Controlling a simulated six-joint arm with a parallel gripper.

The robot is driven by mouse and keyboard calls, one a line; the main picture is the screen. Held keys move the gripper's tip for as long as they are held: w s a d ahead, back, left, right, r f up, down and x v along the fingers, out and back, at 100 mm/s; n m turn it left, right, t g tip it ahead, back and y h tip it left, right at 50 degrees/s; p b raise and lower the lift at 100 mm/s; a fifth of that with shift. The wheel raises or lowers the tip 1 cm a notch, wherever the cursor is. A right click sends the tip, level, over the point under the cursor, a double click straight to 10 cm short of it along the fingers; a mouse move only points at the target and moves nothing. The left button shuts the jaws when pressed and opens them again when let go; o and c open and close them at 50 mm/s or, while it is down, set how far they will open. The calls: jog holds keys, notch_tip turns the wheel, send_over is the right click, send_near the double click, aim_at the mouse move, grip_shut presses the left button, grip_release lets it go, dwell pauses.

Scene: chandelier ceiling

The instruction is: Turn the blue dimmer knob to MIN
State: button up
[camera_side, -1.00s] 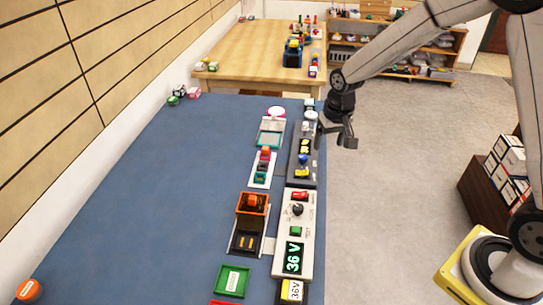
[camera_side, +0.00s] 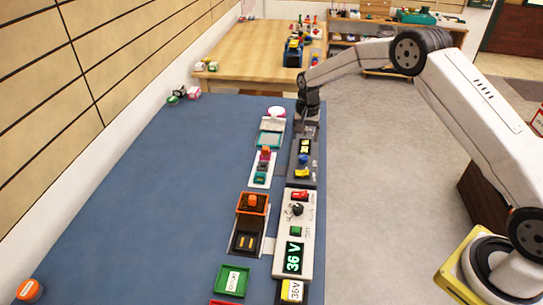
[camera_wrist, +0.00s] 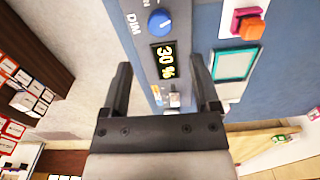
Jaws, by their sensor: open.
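The blue dimmer knob (camera_wrist: 159,22) sits on a grey dimmer panel (camera_wrist: 140,41) in the wrist view, with "DIM" lettering beside it. A small display (camera_wrist: 163,60) on that panel reads about 30 % in yellow. In the side view the knob (camera_side: 303,159) is small and its pointing direction cannot be read. My gripper (camera_wrist: 160,61) is open and empty. Its fingers straddle the panel around the display, with the knob beyond the fingertips and apart from them. In the side view my gripper (camera_side: 305,128) hangs over the far end of the panel.
A white panel (camera_side: 306,229) with a black knob, red switch and 36 V display lies nearer the camera. An orange-topped block (camera_side: 265,152) and a teal-framed tray (camera_side: 270,138) stand left of the dimmer panel. The blue tabletop further left (camera_side: 150,190) is clear.

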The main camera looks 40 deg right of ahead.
aim_at(303, 156)
jog(key=shift+f, duration=0.15)
jog(key=shift+f, duration=3.75)
grip_shut()
